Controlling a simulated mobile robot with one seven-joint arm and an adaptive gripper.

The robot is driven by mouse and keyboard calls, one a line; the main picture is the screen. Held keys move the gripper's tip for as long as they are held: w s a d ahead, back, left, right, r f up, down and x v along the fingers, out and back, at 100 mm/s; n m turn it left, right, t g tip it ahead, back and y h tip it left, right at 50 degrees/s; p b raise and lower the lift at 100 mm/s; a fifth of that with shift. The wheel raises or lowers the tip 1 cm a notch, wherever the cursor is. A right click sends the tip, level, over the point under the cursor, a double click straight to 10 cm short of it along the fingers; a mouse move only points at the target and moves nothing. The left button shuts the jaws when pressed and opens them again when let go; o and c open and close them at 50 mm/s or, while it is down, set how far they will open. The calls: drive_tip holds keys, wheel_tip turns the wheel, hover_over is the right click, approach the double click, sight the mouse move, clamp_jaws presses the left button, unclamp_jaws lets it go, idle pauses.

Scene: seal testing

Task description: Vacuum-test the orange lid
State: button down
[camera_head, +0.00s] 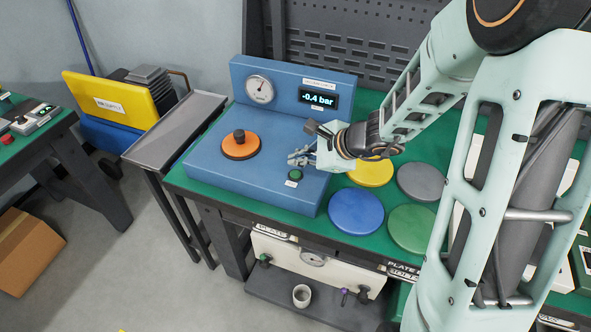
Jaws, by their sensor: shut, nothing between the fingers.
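The orange lid (241,148) lies flat on the left part of the blue vacuum tester (212,165), with a dark knob on its middle. The tester's back panel has a round dial (259,89) and a display (318,99) that reads -0.4 bar. A green button (295,174) sits at the tester's front right, above a small white label. My gripper (292,157) is shut and empty, a little above and behind the green button and to the right of the lid. I cannot tell whether it touches the tester.
Yellow (371,172), blue (356,211), grey (420,181) and green (412,229) discs lie on the green table right of the tester. A grey side table (175,125) stands left. A white panel and a cup (301,295) are below.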

sight(298, 176)
drive_tip(key=shift+r+p, duration=0.85)
drive_tip(key=shift+r, duration=0.75)
